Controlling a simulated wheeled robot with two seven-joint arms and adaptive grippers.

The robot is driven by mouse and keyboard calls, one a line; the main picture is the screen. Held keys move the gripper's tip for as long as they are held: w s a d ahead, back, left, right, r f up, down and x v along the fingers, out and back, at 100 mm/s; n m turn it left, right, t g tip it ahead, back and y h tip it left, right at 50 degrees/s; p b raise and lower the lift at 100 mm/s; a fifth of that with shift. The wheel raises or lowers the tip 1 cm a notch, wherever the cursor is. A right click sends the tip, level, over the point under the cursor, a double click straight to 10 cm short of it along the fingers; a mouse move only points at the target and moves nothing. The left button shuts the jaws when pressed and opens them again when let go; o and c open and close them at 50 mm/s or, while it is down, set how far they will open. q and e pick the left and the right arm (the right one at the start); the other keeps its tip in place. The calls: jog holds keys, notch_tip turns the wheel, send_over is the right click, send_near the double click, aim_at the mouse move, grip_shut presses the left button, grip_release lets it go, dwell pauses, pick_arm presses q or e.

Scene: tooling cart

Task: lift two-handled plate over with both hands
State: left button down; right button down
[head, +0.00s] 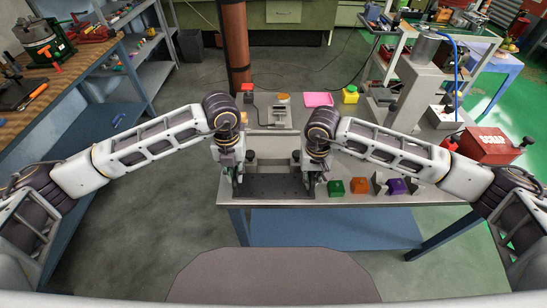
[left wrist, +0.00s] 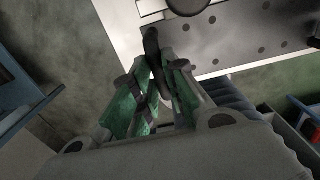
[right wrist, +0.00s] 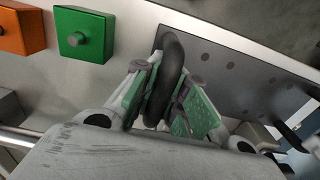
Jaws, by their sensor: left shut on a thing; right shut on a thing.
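The two-handled plate (head: 272,186) is dark and flat with rows of holes. It is level at the front edge of the cart top, between my grippers; I cannot tell if it touches the top. My left gripper (head: 237,180) is shut on its left black handle, which shows in the left wrist view (left wrist: 153,45). My right gripper (head: 308,180) is shut on its right black handle, which shows in the right wrist view (right wrist: 172,60). The plate's holed face also shows in the left wrist view (left wrist: 240,38) and right wrist view (right wrist: 235,75).
On the cart top (head: 350,170), a green block (head: 335,188), orange block (head: 360,186) and purple block (head: 397,186) stand right of the plate. A grey device (head: 275,117), pink tray (head: 318,99) and red scrap box (head: 488,146) are further back.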

jog(key=shift+r, duration=0.1)
pick_arm(q)
jog(key=shift+r, duration=0.15)
pick_arm(e)
jog(key=shift+w+a+r, duration=0.1)
jog(key=shift+r, duration=0.05)
